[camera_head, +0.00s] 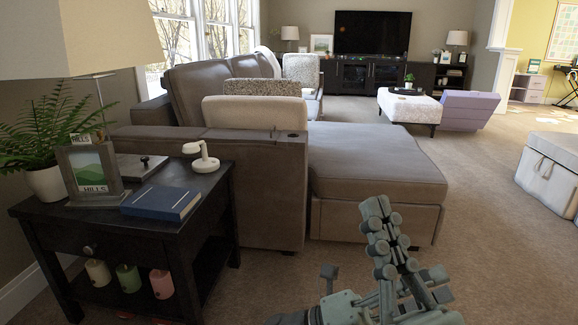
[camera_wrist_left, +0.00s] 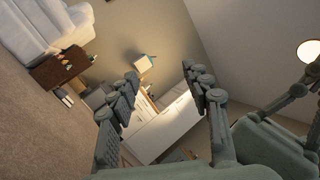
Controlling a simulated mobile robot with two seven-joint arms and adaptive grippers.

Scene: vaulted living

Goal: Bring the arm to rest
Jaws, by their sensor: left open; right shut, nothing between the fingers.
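Most of both arms is out of view.
A dark side table (camera_head: 178,222) at the left bears a blue book (camera_head: 160,202), a picture frame (camera_head: 91,172) and a fern (camera_head: 45,140). A grey sectional sofa (camera_head: 375,165) stands ahead. A light storage ottoman (camera_head: 550,172) is at the right. Carpet (camera_head: 490,220) between them is clear.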

